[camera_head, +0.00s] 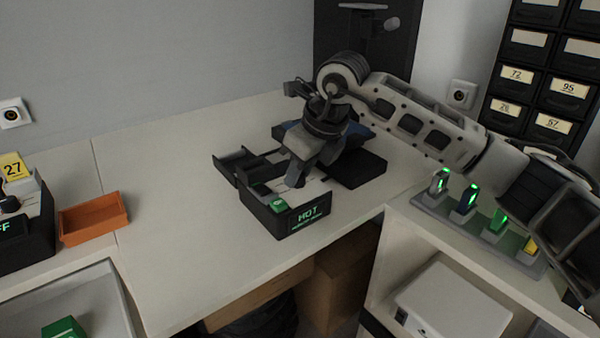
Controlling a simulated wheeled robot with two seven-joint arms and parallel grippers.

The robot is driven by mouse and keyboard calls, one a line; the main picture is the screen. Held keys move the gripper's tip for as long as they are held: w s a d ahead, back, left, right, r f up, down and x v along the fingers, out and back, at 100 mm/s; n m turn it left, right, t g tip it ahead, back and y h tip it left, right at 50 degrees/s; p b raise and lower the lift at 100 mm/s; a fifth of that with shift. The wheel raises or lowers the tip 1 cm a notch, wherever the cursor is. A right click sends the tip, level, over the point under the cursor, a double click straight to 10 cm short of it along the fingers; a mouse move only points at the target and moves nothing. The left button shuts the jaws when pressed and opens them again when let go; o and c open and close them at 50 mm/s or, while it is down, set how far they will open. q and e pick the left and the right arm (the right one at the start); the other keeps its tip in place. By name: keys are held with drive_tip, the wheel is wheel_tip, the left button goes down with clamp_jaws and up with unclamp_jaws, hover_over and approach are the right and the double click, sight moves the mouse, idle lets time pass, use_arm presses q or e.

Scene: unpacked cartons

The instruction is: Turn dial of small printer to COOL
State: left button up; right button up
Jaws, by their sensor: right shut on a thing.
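The small printer (276,218) is a black box with a pale top near the middle of the table. Its front display (308,214) reads HOT in green. My right gripper (297,178) points down over the top of the printer. Its fingers are shut on what appears to be the dial, which is mostly hidden behind them. My left gripper is not in view.
An orange tray (93,219) stands on the left. Beside it is a black device (38,232) with a yellow 27 tag (14,167). A rack (477,232) of several lit items is on the right.

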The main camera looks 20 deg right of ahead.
drive_tip(key=shift+n+y, duration=0.3)
drive_tip(key=shift+n, duration=0.6)
drive_tip(key=shift+w+d+r+n+g+y, duration=0.15)
drive_tip(key=shift+n+g, duration=0.25)
drive_tip(key=shift+n, duration=0.6)
drive_tip(key=shift+a+f+n+g+y, duration=0.1)
drive_tip(key=shift+n+g+y, duration=0.25)
drive_tip(key=shift+n, duration=0.65)
drive_tip(key=o, duration=1)
drive_tip(key=shift+d+r, duration=0.1)
drive_tip(key=v, duration=1.5)
drive_tip(key=shift+d+r, duration=0.1)
drive_tip(key=shift+r, duration=0.3)
